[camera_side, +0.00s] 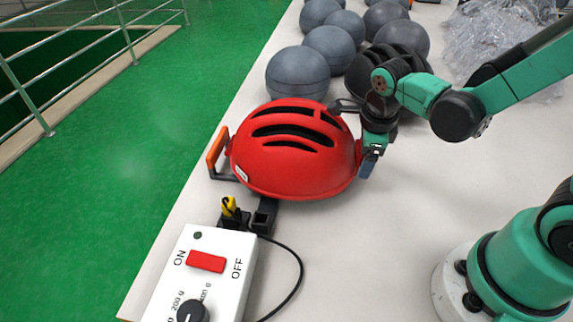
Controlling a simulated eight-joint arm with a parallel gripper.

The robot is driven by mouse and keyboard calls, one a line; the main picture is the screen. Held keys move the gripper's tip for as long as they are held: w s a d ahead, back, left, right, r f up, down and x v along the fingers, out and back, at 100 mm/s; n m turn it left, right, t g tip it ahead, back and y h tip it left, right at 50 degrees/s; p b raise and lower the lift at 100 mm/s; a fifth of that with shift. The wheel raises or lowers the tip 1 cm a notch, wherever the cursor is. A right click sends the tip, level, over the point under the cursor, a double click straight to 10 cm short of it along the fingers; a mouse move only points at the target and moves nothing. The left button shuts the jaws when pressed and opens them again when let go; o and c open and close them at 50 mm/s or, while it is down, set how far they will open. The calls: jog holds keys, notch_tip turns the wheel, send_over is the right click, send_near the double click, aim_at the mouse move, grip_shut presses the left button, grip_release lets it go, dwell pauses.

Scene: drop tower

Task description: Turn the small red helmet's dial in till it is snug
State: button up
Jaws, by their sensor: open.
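The red helmet (293,155) sits on the white table in the middle of the view, its vented crown up. My gripper (367,168) is at the helmet's right end, close against its rim, with its jaws pointing down. The jaws are open. I cannot tell whether they touch the helmet. The dial does not show; the helmet's shell and my gripper cover that end.
A white control box (222,243) with a red switch stands in front, its black cable (299,270) curving right. An orange-faced bracket (217,150) is at the helmet's left. Grey balls (297,75), a black helmet (362,72) and clear plastic wrap (490,40) lie behind.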

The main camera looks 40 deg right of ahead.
jog(key=shift+f, duration=0.2)
grip_shut()
dwell(0.3)
jog(key=shift+w+d+g+y, duration=0.15)
jog(key=shift+g+y, duration=0.9)
jog(key=shift+w+d+g+y, duration=0.1)
jog(key=shift+d+g+y, duration=0.05)
jog(key=shift+g+y, duration=0.9)
